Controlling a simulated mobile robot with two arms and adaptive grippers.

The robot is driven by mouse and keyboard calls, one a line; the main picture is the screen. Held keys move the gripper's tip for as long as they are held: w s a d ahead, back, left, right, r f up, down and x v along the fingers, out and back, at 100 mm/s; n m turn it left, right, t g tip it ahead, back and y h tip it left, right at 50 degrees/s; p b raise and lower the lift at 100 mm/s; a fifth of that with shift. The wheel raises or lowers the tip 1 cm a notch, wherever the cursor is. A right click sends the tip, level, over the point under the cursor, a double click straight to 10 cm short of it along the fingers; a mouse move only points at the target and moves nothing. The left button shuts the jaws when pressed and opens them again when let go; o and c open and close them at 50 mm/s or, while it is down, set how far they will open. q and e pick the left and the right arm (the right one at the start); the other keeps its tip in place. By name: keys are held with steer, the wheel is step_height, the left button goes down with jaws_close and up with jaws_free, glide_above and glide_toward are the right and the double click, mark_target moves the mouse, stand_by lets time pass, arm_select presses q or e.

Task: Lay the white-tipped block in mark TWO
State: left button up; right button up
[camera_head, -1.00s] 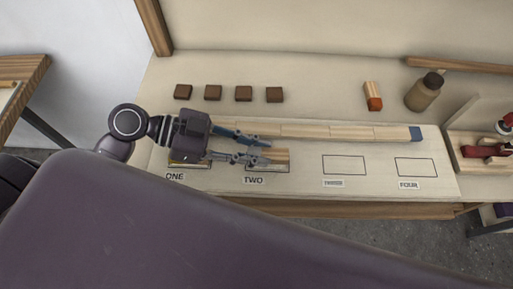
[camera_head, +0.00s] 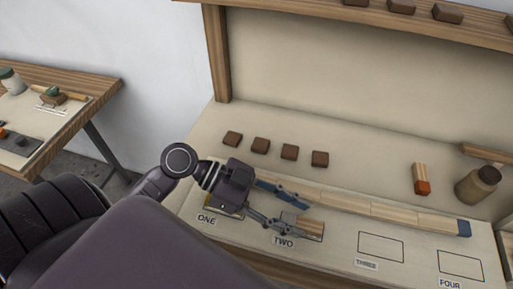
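A pale wooden block (camera_head: 309,226) lies in the mark TWO outline, with its label (camera_head: 284,242) at the front edge. It is partly hidden by my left gripper, and I cannot make out a white tip on it. My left gripper (camera_head: 298,215) reaches in from the left over marks ONE and TWO. Its two fingers are spread apart, with the tips near the block and nothing visibly clamped. Mark ONE (camera_head: 207,221) is mostly covered by the gripper; a yellow bit shows there. My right gripper is not in view.
A row of pale blocks (camera_head: 385,212) with a blue end (camera_head: 464,228) runs behind the marks. Marks THREE (camera_head: 381,247) and FOUR (camera_head: 461,266) are empty. A side table (camera_head: 95,84) is left.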

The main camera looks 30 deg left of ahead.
arm_select(q)
steer(key=shift+a+r, duration=0.15)
steer(key=shift+r, duration=0.35)
steer(key=shift+s+a+b, duration=0.2)
steer(key=shift+a+b, duration=0.1)
steer(key=shift+a, duration=0.45)
steer(key=v, duration=0.3)
steer(key=b+v, duration=0.1)
steer(key=v, duration=0.6)
steer(key=shift+r+b, duration=0.3)
steer(key=shift+r, duration=0.05)
